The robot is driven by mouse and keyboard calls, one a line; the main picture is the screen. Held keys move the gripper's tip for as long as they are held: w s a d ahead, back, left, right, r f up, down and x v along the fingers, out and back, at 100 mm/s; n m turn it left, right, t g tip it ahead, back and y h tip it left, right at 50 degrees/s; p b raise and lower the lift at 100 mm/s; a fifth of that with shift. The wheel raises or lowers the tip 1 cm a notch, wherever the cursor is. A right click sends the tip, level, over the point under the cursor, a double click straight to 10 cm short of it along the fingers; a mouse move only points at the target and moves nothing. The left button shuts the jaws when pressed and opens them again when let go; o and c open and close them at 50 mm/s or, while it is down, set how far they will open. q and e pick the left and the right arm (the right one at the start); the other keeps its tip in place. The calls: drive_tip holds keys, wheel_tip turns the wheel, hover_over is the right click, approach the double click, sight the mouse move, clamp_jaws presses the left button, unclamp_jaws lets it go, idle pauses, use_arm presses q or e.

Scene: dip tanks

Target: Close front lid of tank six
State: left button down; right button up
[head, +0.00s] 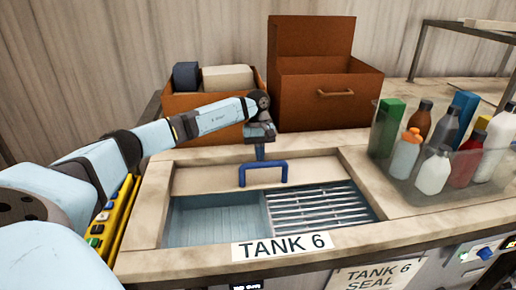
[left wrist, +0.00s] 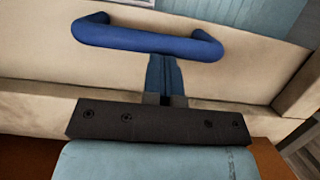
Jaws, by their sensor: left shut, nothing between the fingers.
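Tank six has a beige rim with a "TANK 6" label (head: 283,246) on its front edge. Its front part stands open, showing a pale blue basin (head: 215,220) and a metal grate (head: 318,206). A beige lid panel (head: 205,178) with a blue bar handle (head: 263,170) lies behind the opening. My left gripper (head: 260,156) is shut and empty, pointing down just behind the handle. In the left wrist view, its closed blue fingers (left wrist: 165,80) reach the handle's (left wrist: 150,38) lower side; I cannot tell whether they touch. My right gripper is not in view.
A brown box (head: 325,100) and an open orange-brown bin (head: 190,103) stand behind the tank. A clear tray of bottles (head: 430,185) stands at the right. A yellow strip with buttons (head: 112,222) lies along the left, under my left arm.

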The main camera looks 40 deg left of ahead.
use_arm(q)
drive_tip(key=s+d+b, duration=0.4)
drive_tip(key=s+d, duration=1)
drive_tip(key=d, duration=0.4)
drive_tip(key=shift+s+b, duration=0.3)
drive_tip(key=shift+d+f, duration=0.1)
drive_tip(key=b+v, duration=0.1)
drive_tip(key=v, duration=1.3)
drive_tip(key=shift+w, duration=0.15)
